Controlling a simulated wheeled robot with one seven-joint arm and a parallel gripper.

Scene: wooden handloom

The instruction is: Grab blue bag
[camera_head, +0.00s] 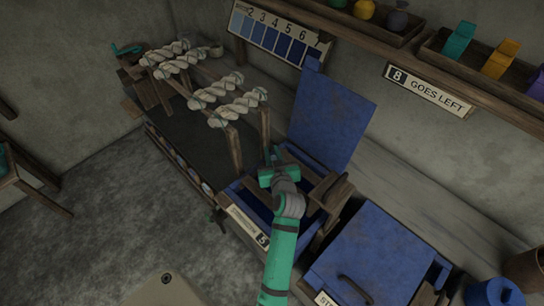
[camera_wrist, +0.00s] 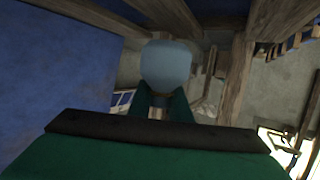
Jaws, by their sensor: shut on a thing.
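My gripper (camera_head: 278,170) is over the open blue chest (camera_head: 335,112), whose lid stands up behind it. In the wrist view, my gripper's green fingers (camera_wrist: 166,108) are shut on a smooth, rounded, pale blue thing, the blue bag (camera_wrist: 168,65). The fingers cover its lower part. In the head view I cannot make out the bag; my gripper and arm hide that spot.
A closed blue chest (camera_head: 375,255) stands to the right. Wooden posts with twisted ropes (camera_head: 230,100) rise left of the open chest. A shelf with coloured pieces (camera_head: 490,65) and a sign (camera_head: 428,90) runs along the wall. The floor at left (camera_head: 70,230) is clear.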

